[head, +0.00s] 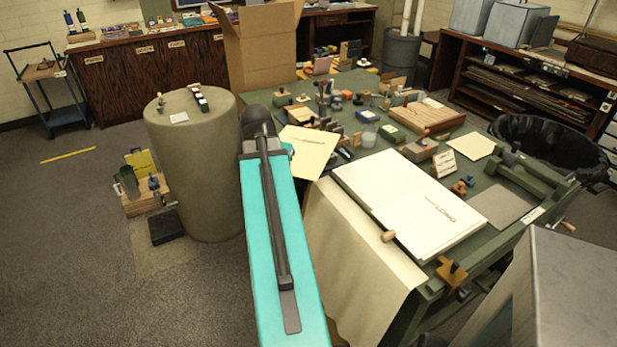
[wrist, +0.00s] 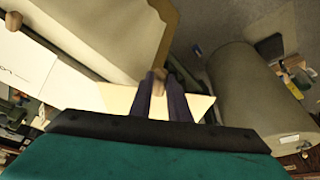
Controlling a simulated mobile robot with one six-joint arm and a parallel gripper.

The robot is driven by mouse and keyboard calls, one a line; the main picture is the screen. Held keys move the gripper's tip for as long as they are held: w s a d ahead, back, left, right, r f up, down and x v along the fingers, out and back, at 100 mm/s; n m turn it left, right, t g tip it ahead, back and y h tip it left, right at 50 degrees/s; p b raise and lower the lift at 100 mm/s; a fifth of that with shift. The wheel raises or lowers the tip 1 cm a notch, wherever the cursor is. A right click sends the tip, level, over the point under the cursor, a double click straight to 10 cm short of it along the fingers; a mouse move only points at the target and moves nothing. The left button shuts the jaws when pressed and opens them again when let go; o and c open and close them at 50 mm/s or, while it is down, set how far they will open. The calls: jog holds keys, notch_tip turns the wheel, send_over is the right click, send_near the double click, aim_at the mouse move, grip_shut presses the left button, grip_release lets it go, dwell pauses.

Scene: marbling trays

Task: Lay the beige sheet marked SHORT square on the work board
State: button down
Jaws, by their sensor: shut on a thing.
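A beige sheet (head: 308,148) sticks out beyond the end of my arm in the head view, with small faint lettering that I cannot read. In the wrist view my gripper (wrist: 160,85) is shut on this sheet (wrist: 198,104), which shows on both sides of the fingers. In the head view the arm hides the fingers. The sheet is held left of a large white board (head: 385,185) on the green table. A white sheet (head: 440,215) with lettering that seems to read LONG lies on that board.
A beige cloth (head: 350,265) hangs over the table's near side. Small blocks, jars and a wooden box (head: 425,117) crowd the table's far part. A grey-green drum (head: 195,165) stands left of my arm, and a cardboard box (head: 258,50) behind.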

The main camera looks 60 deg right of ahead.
jog(key=w+a+r+n+t+p, duration=0.1)
jog(key=w+a+r+n, duration=0.1)
jog(key=w+a, duration=0.4)
jog(key=w+a+r+n+t+p, duration=0.1)
jog(key=w+a+r+n, duration=0.2)
jog(key=w+a, duration=0.3)
jog(key=w+a+r+n+y+p, duration=0.1)
jog(key=w+a, duration=0.5)
jog(key=a, duration=0.6)
jog(key=w+a+r+n+t+y+p, duration=0.1)
jog(key=w+a+r+n+p, duration=0.2)
jog(key=a, duration=1)
jog(key=w+a+r+n+t+y+p, duration=0.1)
jog(key=w+a+r+n+y+p, duration=0.1)
jog(key=w+a+r+n, duration=0.4)
jog(key=w+a+n, duration=0.1)
jog(key=w+a, duration=0.2)
jog(key=a, duration=0.3)
jog(key=shift+a+r, duration=0.2)
jog(key=shift+r, duration=0.1)
jog(key=shift+a, duration=0.1)
